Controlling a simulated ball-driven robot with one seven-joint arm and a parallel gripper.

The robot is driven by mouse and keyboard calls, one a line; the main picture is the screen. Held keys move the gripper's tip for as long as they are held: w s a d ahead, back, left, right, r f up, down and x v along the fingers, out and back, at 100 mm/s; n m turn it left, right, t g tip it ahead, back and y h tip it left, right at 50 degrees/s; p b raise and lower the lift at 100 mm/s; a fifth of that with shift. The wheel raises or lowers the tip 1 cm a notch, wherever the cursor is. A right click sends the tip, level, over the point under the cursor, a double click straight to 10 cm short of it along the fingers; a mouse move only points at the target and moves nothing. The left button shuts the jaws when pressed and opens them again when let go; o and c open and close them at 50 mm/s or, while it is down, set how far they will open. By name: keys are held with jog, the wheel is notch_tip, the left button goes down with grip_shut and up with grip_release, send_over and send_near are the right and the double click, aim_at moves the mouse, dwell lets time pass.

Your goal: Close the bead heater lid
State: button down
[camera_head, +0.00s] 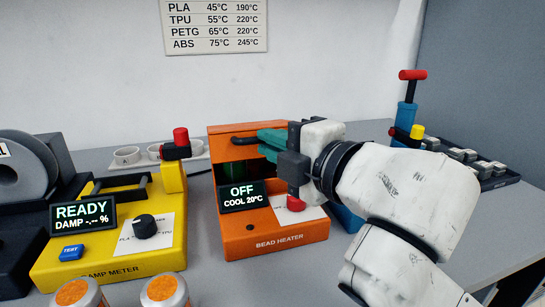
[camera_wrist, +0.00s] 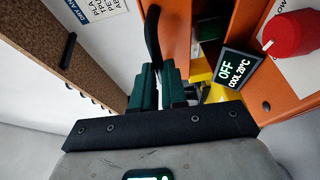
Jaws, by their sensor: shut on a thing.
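The orange bead heater (camera_head: 262,240) stands on the bench, and its display (camera_head: 242,196) reads "OFF COOL 20°C". Its orange lid (camera_head: 232,129) is up at the back, with a dark opening and something green below it. A black handle (camera_head: 243,141) sits on the lid. My gripper (camera_head: 262,140) reaches in from the right, its teal fingers shut on the handle. In the wrist view the handle (camera_wrist: 153,38) runs up from between the fingers (camera_wrist: 151,86), beside the orange lid panel (camera_wrist: 177,35). The exact lid angle is hard to tell.
The yellow damp meter (camera_head: 105,250) with a red-topped part stands left of the heater. A filament spool (camera_head: 22,165) is at far left. A blue tool with red handle (camera_head: 408,100) and a dark tray (camera_head: 490,178) are right. Two jars (camera_head: 165,292) stand in front.

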jog(key=shift+n+t+y, duration=0.3)
jog(key=shift+t+y, duration=0.2)
jog(key=shift+t, duration=0.1)
jog(key=f+b, duration=0.2)
jog(key=s+f+b, duration=0.1)
jog(key=f+b, duration=0.1)
jog(key=shift+d, duration=0.1)
jog(key=shift+s+f+b, duration=0.2)
jog(key=shift+f+b, duration=0.6)
jog(key=shift+b, duration=0.25)
jog(key=shift+f, duration=0.35)
jog(key=c, duration=1.2)
grip_release()
jog(key=shift+o, duration=0.2)
jog(key=shift+r, duration=0.15)
jog(key=shift+d, duration=0.1)
